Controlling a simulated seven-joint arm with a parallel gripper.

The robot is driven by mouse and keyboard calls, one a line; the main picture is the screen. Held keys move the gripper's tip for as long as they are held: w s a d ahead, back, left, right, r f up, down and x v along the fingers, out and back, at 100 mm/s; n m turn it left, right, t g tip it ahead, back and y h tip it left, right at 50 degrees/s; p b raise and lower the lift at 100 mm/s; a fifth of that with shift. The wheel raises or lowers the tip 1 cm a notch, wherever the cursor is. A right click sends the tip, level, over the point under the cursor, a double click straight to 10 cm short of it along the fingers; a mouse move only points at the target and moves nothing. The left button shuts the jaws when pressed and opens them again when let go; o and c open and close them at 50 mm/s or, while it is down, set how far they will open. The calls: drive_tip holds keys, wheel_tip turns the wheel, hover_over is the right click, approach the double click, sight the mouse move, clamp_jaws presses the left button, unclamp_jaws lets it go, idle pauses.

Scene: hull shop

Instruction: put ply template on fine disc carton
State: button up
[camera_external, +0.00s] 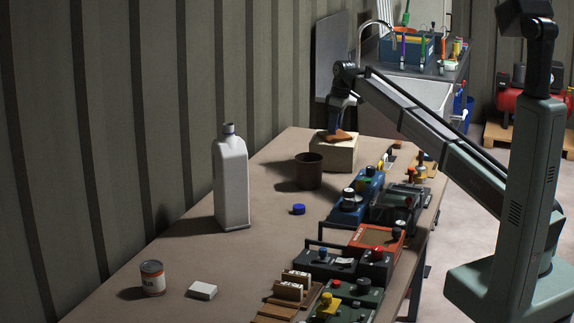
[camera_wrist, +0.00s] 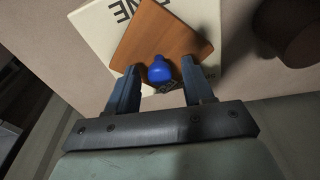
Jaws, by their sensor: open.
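The ply template (camera_wrist: 165,35) is a flat orange-brown wooden plate with a blue knob (camera_wrist: 159,70). It lies on top of the pale fine disc carton (camera_wrist: 92,28), turned at an angle to it. In the external view the template (camera_external: 345,136) shows on the carton (camera_external: 333,155) at the table's far end. My gripper (camera_wrist: 160,76) is open, its blue fingers on either side of the knob with gaps showing. In the external view my gripper (camera_external: 336,128) is low over the carton. The fingers hide part of the template there.
A dark brown cup (camera_external: 308,171) stands close in front of the carton. A white bottle (camera_external: 231,180), a blue cap (camera_external: 298,209), a can (camera_external: 152,278) and a white box (camera_external: 202,290) stand on the table (camera_external: 185,250). Several tool cases line its right side.

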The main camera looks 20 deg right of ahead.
sight(336, 137)
wheel_tip(336, 137, up, 11)
drive_tip(key=s+d, duration=0.1)
idle(0.3)
drive_tip(key=shift+d, duration=0.1)
